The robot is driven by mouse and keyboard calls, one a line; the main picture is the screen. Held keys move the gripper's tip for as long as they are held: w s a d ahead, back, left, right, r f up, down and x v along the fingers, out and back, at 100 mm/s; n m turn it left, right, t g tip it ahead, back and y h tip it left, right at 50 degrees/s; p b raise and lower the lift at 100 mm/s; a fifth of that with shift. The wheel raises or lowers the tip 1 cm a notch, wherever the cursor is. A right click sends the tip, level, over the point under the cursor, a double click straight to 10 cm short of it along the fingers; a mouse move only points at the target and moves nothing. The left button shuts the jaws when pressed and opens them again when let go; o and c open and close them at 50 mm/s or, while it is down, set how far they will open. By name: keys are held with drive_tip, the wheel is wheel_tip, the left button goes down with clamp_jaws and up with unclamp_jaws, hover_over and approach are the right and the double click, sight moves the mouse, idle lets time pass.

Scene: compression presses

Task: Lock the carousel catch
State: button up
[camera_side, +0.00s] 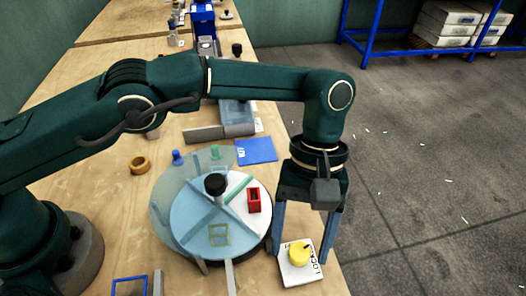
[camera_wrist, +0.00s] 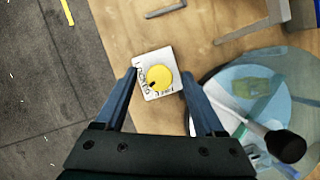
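The catch is a yellow round knob (camera_side: 299,252) on a small white plate (camera_side: 290,278) with printed lettering, at the table's front edge. The wrist view shows the knob (camera_wrist: 160,76) with a small dark mark near its lower left. Lettering, partly legible as LOCK, runs along the plate's edges. My gripper (camera_side: 301,256) points down with its blue fingers apart, one on each side of the knob, holding nothing. Whether the fingertips touch the plate cannot be told. The carousel (camera_side: 190,218) is a round disc with dividers and a black centre post (camera_side: 215,186), left of the catch.
A red block (camera_side: 253,200) sits in one carousel sector, close to my gripper. A blue mat (camera_side: 256,150), a grey bar (camera_side: 205,134) and a brass ring (camera_side: 139,163) lie beyond. The table edge and open floor are right of the catch.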

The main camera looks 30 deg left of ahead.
drive_tip(key=shift+r, duration=0.1)
drive_tip(key=shift+r, duration=1.85)
drive_tip(key=w+a+r, duration=0.4)
drive_tip(key=a+r, duration=0.3)
drive_tip(key=a, duration=0.3)
drive_tip(key=shift+w+a, duration=0.25)
drive_tip(key=shift+a, duration=0.15)
drive_tip(key=m+t+y, duration=0.2)
drive_tip(key=m+t, duration=0.2)
drive_tip(key=m, duration=0.2)
hover_over(302, 250)
drive_tip(key=f, duration=0.5)
drive_tip(key=shift+w+a+f, duration=0.15)
drive_tip(key=shift+a+f, duration=0.05)
drive_tip(key=shift+f, duration=0.2)
drive_tip(key=shift+d+f, duration=0.15)
drive_tip(key=shift+f, duration=2.4)
